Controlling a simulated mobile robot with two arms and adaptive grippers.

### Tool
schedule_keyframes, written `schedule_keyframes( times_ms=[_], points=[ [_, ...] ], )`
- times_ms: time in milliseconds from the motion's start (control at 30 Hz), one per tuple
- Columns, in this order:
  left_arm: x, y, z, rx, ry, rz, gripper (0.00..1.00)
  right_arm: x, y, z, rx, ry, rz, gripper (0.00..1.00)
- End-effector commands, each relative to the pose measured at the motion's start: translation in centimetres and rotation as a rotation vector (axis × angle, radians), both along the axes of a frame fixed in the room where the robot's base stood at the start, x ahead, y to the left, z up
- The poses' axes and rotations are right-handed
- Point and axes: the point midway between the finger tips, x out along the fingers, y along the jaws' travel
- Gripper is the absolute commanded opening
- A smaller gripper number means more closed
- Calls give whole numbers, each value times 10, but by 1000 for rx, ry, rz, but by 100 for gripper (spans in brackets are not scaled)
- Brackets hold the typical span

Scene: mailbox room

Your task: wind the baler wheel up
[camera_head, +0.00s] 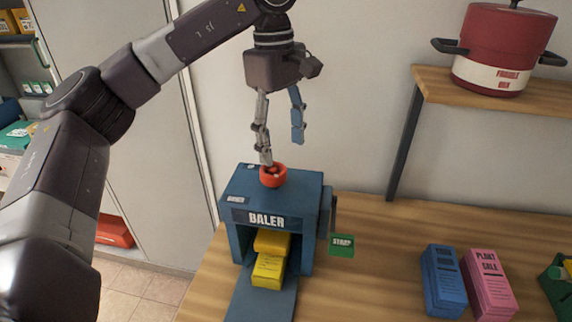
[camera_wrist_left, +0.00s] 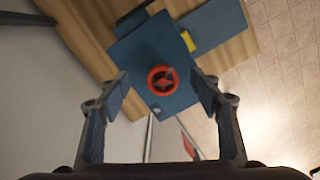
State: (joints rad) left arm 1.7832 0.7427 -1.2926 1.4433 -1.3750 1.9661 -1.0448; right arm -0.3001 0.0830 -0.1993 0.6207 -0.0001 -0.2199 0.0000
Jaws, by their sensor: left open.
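The blue baler (camera_head: 300,222) stands on the wooden counter, with its name on the front. Its red-orange wheel (camera_head: 273,176) sits on top; it also shows from above in the left wrist view (camera_wrist_left: 162,79). My left gripper (camera_head: 281,150) points down above the baler with its fingers apart and empty. In the left wrist view the left gripper (camera_wrist_left: 161,92) has one finger on each side of the wheel, apart from it. Yellow bundles (camera_head: 269,268) lie in the baler's open front. My right gripper is not in view.
A green stamp tag (camera_head: 342,245) hangs at the baler's right side. Blue (camera_head: 443,281) and pink (camera_head: 488,284) stacks stand on the counter to the right. A red pot (camera_head: 500,45) sits on a shelf (camera_head: 440,85) at upper right.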

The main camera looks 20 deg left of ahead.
Motion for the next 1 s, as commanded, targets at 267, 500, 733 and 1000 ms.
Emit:
schedule_keyframes(
  times_ms=[267,500,733,1000],
  points=[
    [2,23,-7,87,-19,31,59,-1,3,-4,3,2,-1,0],
    [1,22,-43,84,-18,30,59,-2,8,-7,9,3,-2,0],
    [1,23,-65,84,-21,32,59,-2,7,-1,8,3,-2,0],
    [2,22,-70,83,-22,31,59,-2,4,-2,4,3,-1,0]
  ],
)
